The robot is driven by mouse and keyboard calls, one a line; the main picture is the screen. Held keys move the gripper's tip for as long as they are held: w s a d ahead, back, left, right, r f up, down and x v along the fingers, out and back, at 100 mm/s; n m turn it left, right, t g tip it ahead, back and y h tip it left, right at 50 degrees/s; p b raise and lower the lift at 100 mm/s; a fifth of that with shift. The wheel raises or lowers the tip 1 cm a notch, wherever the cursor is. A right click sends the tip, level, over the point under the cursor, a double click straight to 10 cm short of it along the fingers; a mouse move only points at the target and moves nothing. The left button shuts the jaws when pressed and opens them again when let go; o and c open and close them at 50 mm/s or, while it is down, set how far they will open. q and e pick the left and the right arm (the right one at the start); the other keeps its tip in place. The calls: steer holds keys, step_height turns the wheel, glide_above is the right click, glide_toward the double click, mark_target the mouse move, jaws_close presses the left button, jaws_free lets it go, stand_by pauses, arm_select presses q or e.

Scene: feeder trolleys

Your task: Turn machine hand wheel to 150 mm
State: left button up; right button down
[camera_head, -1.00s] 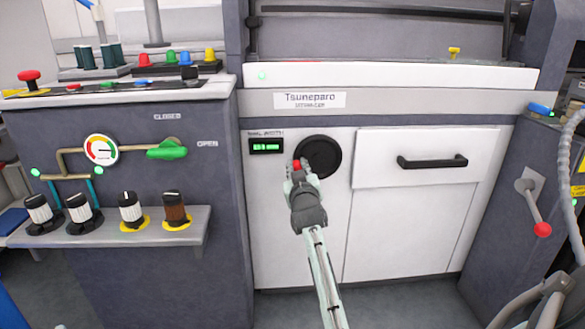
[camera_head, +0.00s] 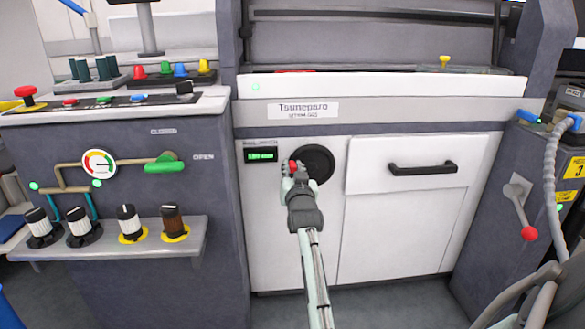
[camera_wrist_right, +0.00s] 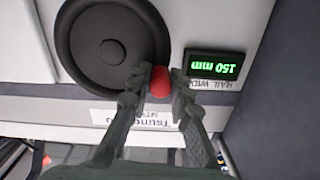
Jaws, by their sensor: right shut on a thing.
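The black round hand wheel (camera_head: 316,164) is on the white machine front, below the name plate. Its red knob (camera_wrist_right: 160,82) sits at the wheel's edge. My right gripper (camera_head: 292,172) reaches up to the wheel and is shut on the red knob, with one finger on each side of it in the right wrist view (camera_wrist_right: 160,88). The green display (camera_head: 261,155) is left of the wheel. In the right wrist view the display (camera_wrist_right: 214,68) appears upside down and reads 150 mm. My left gripper is not in view.
A white drawer with a black handle (camera_head: 423,168) is right of the wheel. A grey cabinet with a gauge (camera_head: 99,163) and a shelf (camera_head: 190,243) of several knobs stands at left. A red-tipped lever (camera_head: 529,233) is at right. Floor shows below the machine.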

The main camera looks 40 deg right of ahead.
steer(key=c, duration=1.4)
jaws_free()
steer(key=shift+o, duration=0.2)
step_height(320, 180, up, 10)
steer(key=shift+r, duration=0.1)
steer(key=shift+s+a, duration=0.1)
